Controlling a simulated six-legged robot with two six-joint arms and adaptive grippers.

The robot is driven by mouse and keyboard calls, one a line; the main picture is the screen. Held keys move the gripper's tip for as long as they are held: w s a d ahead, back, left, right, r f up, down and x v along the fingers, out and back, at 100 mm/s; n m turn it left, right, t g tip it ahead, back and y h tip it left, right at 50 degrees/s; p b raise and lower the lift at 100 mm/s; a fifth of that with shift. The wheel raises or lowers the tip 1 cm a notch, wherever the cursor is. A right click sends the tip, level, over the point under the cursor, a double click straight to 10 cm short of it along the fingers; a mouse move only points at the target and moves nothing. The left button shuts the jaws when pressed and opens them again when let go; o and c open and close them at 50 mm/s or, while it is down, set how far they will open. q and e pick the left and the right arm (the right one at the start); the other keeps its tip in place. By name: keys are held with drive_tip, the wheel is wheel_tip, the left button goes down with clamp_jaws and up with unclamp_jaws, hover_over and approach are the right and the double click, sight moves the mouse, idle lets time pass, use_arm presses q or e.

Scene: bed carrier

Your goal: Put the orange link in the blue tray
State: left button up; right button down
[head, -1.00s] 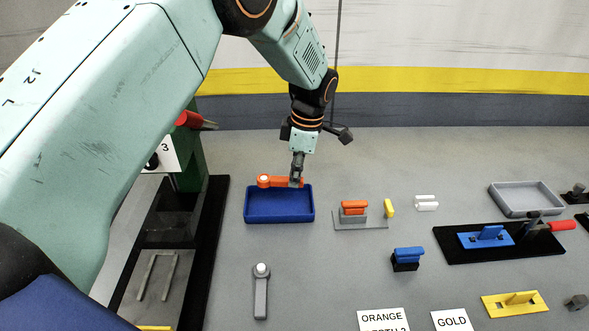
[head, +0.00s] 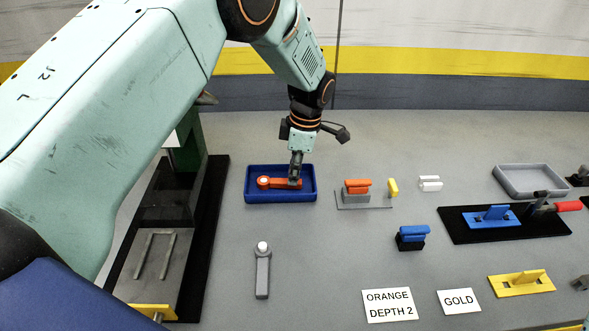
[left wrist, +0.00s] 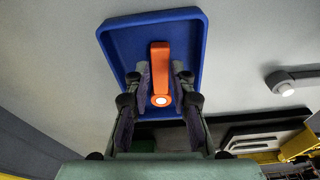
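The orange link (head: 280,183), with a white round tip at its left end, is inside the blue tray (head: 250,197) in the head view. It lies level, at or very near the tray floor; I cannot tell if it touches. My left gripper (head: 295,182) points down into the tray at the link's right end. In the left wrist view the fingers (left wrist: 161,72) flank the orange link (left wrist: 161,55) closely, one on each side, with the blue tray (left wrist: 195,60) around it. My right gripper is not in view.
Right of the tray stands a grey holder with an orange block (head: 357,186). A grey link (head: 262,272) lies in front. A blue block (head: 411,236), a grey tray (head: 540,190) and a black fixture (head: 460,233) are farther right. A dark stand (head: 180,210) is left.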

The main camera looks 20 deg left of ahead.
use_arm(q)
drive_tip(key=o, duration=0.4)
drive_tip(key=shift+w+d, duration=0.15)
drive_tip(key=shift+d, duration=0.05)
drive_tip(key=shift+a, duration=0.1)
drive_tip(key=r, duration=0.4)
drive_tip(key=d+r, duration=0.1)
drive_tip(key=r, duration=0.6)
drive_tip(key=shift+w+d+r, duration=0.3)
drive_tip(key=shift+d+r, duration=0.05)
drive_tip(key=shift+r, duration=0.05)
drive_tip(key=shift+s+a, duration=0.1)
